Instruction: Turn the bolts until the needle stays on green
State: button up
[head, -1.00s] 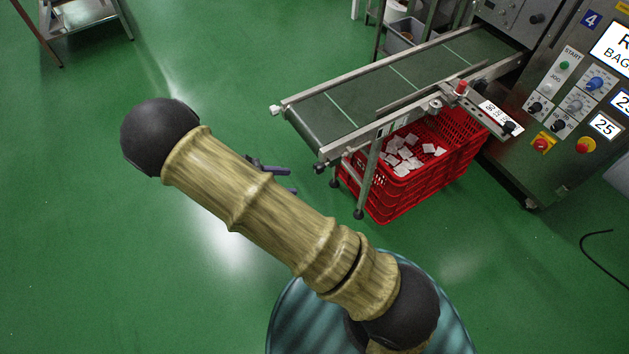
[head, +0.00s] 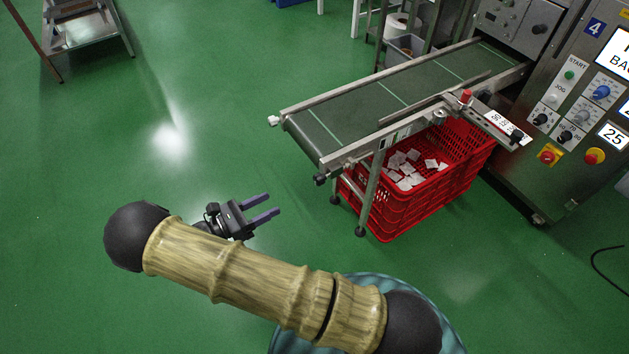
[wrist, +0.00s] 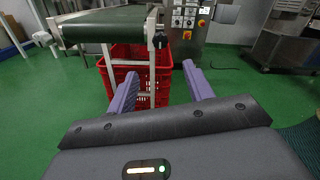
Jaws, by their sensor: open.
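My gripper (head: 272,205) is open and empty over the green floor, its two purple fingers pointing right, to the left of the conveyor and apart from it. In the wrist view the fingers (wrist: 159,72) point toward the conveyor's end. The conveyor belt (head: 350,112) is dark green with pale cross lines. I cannot make out a needle or green zone.
A red crate (head: 400,222) with white teabags stands under the conveyor. A steel control cabinet (head: 520,180) with buttons is at right, with a black cable (head: 597,262) on the floor. A metal table (head: 85,30) is at upper left. The floor between is clear.

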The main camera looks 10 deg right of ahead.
aim_at(315, 181)
jog(key=b+x, duration=0.1)
jog(key=x, duration=1.4)
jog(key=shift+d, duration=0.15)
jog(key=shift+c, duration=0.4)
jog(key=c, duration=0.9)
jog(key=shift+m, duration=0.3)
